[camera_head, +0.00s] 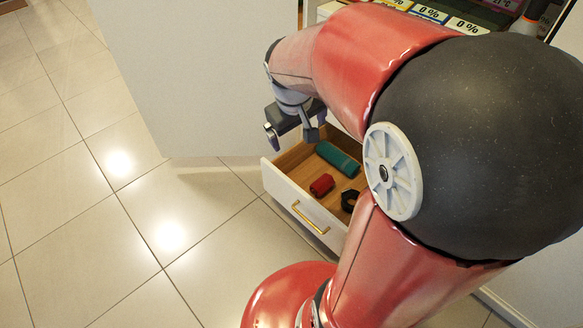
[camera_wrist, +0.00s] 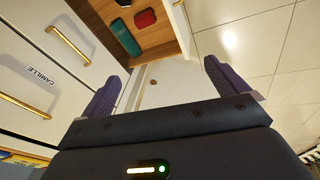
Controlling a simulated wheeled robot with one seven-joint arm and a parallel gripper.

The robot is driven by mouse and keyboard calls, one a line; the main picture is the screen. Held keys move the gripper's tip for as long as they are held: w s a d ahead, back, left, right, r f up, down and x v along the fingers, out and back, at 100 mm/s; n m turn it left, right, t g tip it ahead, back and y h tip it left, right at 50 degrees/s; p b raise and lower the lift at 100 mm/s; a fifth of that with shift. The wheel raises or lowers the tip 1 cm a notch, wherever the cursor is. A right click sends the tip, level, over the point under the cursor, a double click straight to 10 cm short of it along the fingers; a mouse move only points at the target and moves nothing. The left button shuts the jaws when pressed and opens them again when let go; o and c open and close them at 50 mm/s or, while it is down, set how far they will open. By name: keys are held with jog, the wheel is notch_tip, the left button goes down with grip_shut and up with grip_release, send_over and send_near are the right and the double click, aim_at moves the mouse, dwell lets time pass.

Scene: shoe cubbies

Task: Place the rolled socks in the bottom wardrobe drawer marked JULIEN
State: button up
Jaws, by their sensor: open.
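An open drawer (camera_head: 308,212) with a white front, brass handle and wooden inside stands low by the floor. Its name label cannot be read. A small red roll (camera_head: 321,185), which may be the rolled socks, lies inside; it also shows in the wrist view (camera_wrist: 145,19). My gripper (camera_head: 291,137) is open and empty, above the drawer's back left side in the head view. In the wrist view, its fingers (camera_wrist: 163,75) are spread with nothing between them, and the drawer's contents lie beyond the left finger.
A teal roll (camera_head: 338,158) and a black object (camera_head: 349,200) share the drawer. Shut drawers with brass handles, one marked CAMILLE (camera_wrist: 41,77), show in the wrist view. A white panel (camera_head: 190,80) stands left of my gripper. Tiled floor (camera_head: 90,220) is clear. Price tags (camera_head: 428,13) show behind my arm.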

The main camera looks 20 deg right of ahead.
jog(key=s+a+r+t+y, duration=0.1)
jog(key=s+a+r, duration=0.1)
jog(key=s+a, duration=0.2)
jog(key=s+a+r+m+t+y, duration=0.1)
jog(key=s+a+r, duration=0.2)
jog(key=s, duration=0.7)
jog(key=shift+a+r+m+t, duration=0.2)
jog(key=shift+a+m+t, duration=0.1)
jog(key=shift+a+t, duration=0.15)
jog(key=shift+r+p, duration=2.15)
jog(key=shift+r, duration=0.05)
